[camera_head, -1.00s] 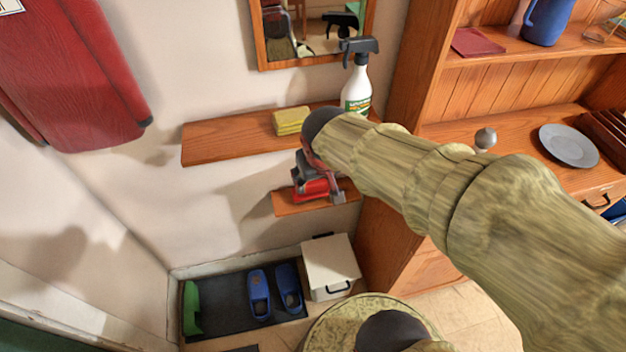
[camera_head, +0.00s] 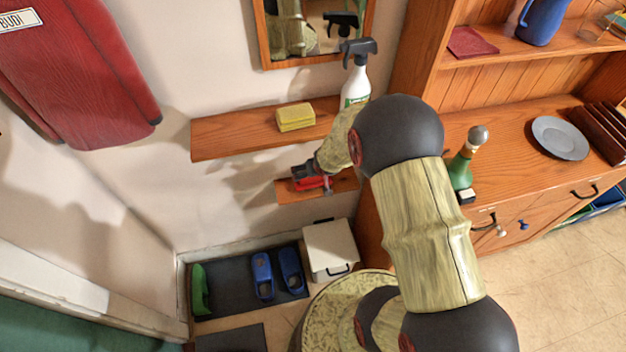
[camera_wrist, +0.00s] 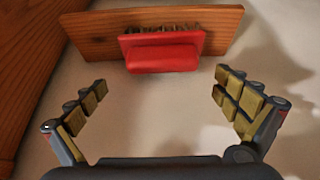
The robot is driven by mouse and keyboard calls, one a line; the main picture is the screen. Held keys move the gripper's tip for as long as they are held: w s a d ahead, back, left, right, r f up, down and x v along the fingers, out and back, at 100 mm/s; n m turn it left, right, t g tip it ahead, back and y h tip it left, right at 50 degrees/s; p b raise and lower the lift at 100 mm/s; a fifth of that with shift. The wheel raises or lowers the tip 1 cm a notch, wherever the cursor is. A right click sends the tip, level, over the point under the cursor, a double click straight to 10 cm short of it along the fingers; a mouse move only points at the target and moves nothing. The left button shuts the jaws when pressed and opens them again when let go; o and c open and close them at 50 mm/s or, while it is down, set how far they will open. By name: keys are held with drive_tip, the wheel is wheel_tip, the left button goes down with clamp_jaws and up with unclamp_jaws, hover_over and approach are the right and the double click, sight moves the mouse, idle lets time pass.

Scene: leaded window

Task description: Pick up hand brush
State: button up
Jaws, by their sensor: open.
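The hand brush (camera_wrist: 163,57) is red with dark bristles. In the wrist view it sits at the top middle, against a small wooden shelf (camera_wrist: 88,38). My gripper (camera_wrist: 161,82) is open and empty, its two fingers spread wide to the left and right. The brush lies ahead of the fingertips, roughly centred between them, with a gap and no contact visible. In the head view my gripper (camera_head: 303,172) is over the small lower shelf (camera_head: 345,183), and it and my arm largely hide the brush.
A longer shelf (camera_head: 225,139) above holds a yellow sponge (camera_head: 296,117) and a spray bottle (camera_head: 356,78). A wooden cabinet (camera_head: 500,125) stands to the right, with a green bottle (camera_head: 461,168) on it. A white box (camera_head: 329,248) and blue shoes (camera_head: 276,272) are below.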

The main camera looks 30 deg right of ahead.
sight(313, 179)
drive_tip(key=b+x, duration=0.1)
drive_tip(key=x, duration=0.2)
drive_tip(key=b+x, duration=0.1)
drive_tip(key=x, duration=0.2)
drive_tip(key=shift+a+f+b, duration=0.2)
drive_tip(key=shift+f+b, duration=0.2)
drive_tip(key=shift+c, duration=0.8)
drive_tip(key=c, duration=0.9)
